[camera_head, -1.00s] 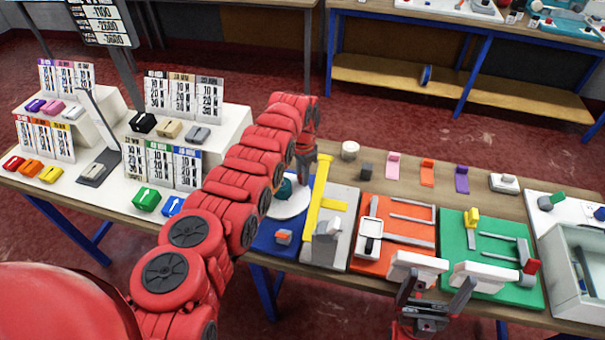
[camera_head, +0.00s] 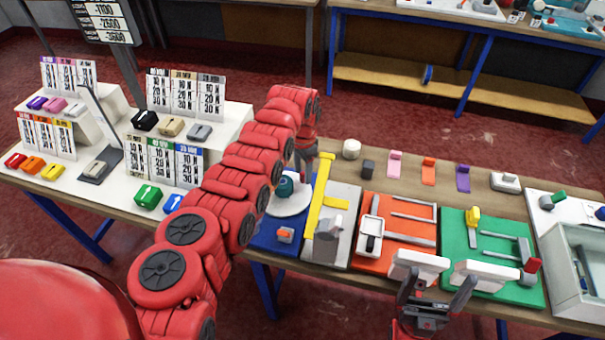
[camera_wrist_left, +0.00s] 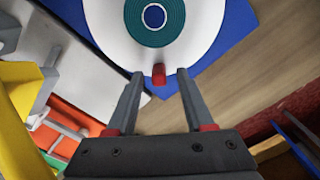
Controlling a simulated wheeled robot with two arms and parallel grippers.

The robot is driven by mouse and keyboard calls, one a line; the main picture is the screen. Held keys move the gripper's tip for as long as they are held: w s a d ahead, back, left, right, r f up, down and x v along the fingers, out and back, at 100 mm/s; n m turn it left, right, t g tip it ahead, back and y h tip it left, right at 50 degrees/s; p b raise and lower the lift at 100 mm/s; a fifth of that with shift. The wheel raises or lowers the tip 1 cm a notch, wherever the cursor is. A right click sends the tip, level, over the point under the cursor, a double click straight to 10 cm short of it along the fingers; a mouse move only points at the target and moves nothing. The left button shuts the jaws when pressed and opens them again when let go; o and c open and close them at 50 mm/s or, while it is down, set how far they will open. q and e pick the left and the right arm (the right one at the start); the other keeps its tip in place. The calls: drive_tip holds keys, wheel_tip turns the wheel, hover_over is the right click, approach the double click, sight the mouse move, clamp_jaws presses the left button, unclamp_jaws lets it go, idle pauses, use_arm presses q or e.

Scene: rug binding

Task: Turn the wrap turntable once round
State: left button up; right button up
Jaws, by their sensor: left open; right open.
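The wrap turntable is a white disc (camera_head: 290,203) on a blue base (camera_head: 268,240), partly hidden behind my left arm in the head view. A teal roll (camera_head: 286,186) sits at its centre. In the left wrist view the disc (camera_wrist_left: 108,28) fills the top, with the teal roll (camera_wrist_left: 137,22) on it and a red knob (camera_wrist_left: 158,74) near its rim. My left gripper (camera_wrist_left: 159,74) is open, one finger on each side of the knob, with gaps visible. My right gripper (camera_head: 436,284) is open and empty at the table's front edge.
A yellow bar (camera_head: 319,205) on a grey plate stands right of the turntable. Farther right are an orange station (camera_head: 400,238), a green station (camera_head: 500,286) and a grey bin (camera_head: 580,265). Label stands with coloured blocks (camera_head: 148,196) fill the left.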

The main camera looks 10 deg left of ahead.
use_arm(q)
wheel_tip(320, 180, up, 16)
drive_tip(key=b, duration=0.3)
drive_tip(key=shift+b, duration=0.35)
drive_tip(key=shift+s, duration=0.1)
